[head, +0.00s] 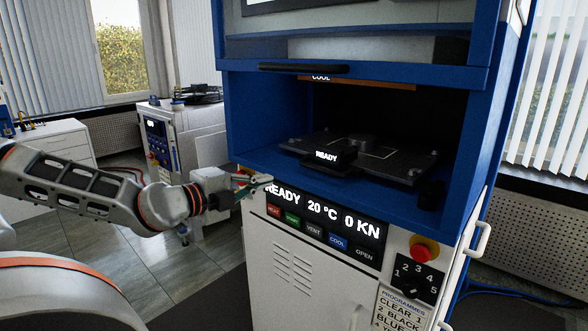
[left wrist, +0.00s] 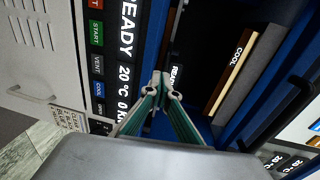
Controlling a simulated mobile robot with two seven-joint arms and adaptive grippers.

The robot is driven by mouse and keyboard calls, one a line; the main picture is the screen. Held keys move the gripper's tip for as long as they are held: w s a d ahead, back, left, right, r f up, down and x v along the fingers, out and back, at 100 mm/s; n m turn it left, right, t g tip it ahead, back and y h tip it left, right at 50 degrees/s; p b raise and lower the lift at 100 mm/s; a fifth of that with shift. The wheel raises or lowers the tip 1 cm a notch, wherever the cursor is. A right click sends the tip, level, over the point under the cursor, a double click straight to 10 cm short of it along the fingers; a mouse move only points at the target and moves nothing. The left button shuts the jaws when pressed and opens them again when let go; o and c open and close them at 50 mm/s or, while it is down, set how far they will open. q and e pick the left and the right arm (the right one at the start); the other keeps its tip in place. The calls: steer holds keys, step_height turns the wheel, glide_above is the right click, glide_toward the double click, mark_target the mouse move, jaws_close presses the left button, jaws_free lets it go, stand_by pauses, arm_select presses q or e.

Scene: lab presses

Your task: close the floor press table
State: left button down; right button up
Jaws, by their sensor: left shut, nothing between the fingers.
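The floor press (head: 300,285) is a white cabinet with a blue frame and an open bay. Its dark table (head: 400,168) lies level in the bay, with a black block marked READY (head: 326,157) at its front. That block also shows partly in the left wrist view (left wrist: 175,72). My left gripper (head: 262,182) is shut and empty, at the left end of the press front, near the top of the display panel. In the left wrist view its green-sided fingers (left wrist: 161,84) meet in front of the bay's lower edge. I cannot tell whether they touch the press. My right gripper is not in view.
The display panel (head: 325,222) reads READY, 20 °C and 0 KN, with coloured buttons below. A red emergency knob (head: 424,248) and a dial (head: 411,279) sit to its right. A smaller press (head: 165,140) stands behind at left. Tiled floor lies between.

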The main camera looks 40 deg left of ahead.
mark_target(295, 178)
arm_select(q)
steer(key=w+p, duration=0.1)
steer(key=w, duration=0.2)
steer(key=w+p, duration=0.1)
steer(key=w, duration=0.3)
steer(key=w+p, duration=0.2)
steer(key=w, duration=0.2)
steer(key=shift+w+d+f, duration=0.15)
steer(key=shift+d, duration=0.15)
steer(key=shift+w, duration=0.1)
